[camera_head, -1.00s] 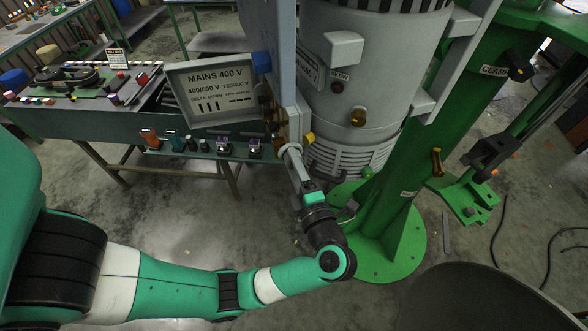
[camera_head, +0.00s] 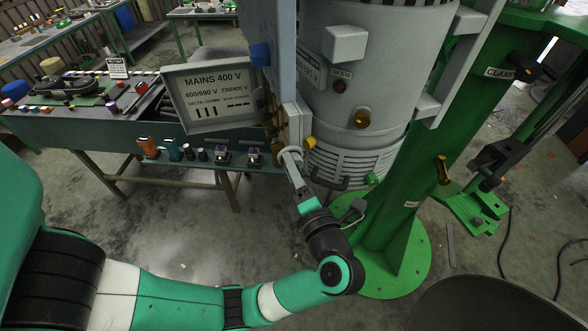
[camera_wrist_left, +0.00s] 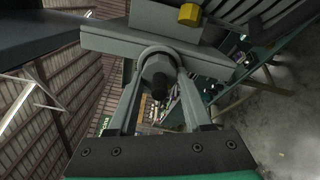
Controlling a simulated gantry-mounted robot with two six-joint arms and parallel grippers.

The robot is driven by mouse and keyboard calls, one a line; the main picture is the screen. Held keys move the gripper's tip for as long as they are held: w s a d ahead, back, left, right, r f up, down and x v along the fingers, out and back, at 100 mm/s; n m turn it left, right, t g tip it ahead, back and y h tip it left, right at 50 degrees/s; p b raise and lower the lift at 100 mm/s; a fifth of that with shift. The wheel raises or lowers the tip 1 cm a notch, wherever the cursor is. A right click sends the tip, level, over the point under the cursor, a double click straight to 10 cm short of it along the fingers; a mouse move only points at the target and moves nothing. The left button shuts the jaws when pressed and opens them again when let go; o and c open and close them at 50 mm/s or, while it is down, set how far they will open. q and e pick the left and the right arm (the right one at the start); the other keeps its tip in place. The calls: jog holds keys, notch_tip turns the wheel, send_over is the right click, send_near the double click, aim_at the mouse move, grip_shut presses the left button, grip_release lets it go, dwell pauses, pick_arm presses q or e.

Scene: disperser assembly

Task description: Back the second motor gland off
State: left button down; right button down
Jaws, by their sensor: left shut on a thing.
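The motor gland (camera_wrist_left: 157,72) is a grey hex fitting with a dark end, on the underside of a grey box (camera_wrist_left: 150,40) in the left wrist view. My left gripper (camera_wrist_left: 158,62) has one finger on each side of it and is shut on it. In the head view my left gripper (camera_head: 291,158) reaches up to the lower edge of the grey box on the motor's side. The gland itself is hidden there behind the fingers. The grey motor (camera_head: 365,65) stands upright with a ribbed lower end. My right gripper is not in view.
The green stand (camera_head: 400,210) rises close on the right.

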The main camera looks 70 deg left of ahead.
pick_arm(q)
jog(key=shift+c, duration=1.6)
grip_release()
jog(key=d+b, duration=0.1)
jog(key=d, duration=1)
jog(key=shift+d, duration=0.35)
jog(key=shift+r, duration=0.1)
